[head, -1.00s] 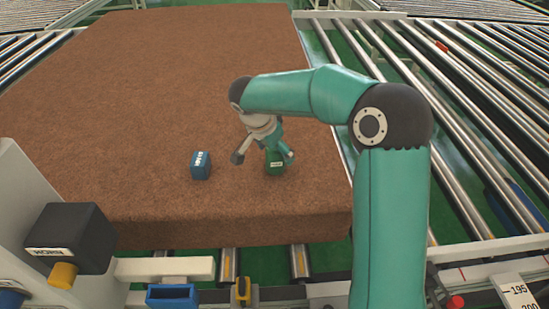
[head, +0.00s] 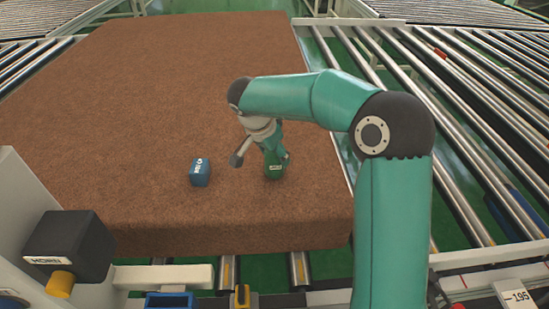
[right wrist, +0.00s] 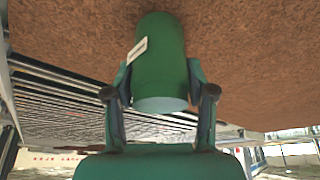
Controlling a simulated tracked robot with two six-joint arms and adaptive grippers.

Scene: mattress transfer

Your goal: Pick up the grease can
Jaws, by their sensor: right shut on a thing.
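The green grease can (head: 273,171) stands on the brown mattress (head: 190,90) near its front edge. In the right wrist view the can (right wrist: 160,60) is a green cylinder with a pale label, between the two fingers. My right gripper (head: 262,158) reaches down over it and is shut on it; in the right wrist view both fingers (right wrist: 160,92) press its sides. I cannot tell whether the can is clear of the mattress. My left gripper is not in view.
A small blue box (head: 200,173) with a white label sits on the mattress left of the can. Metal rollers (head: 450,150) run along the right side. A black box marked HORN (head: 70,245) stands at the lower left.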

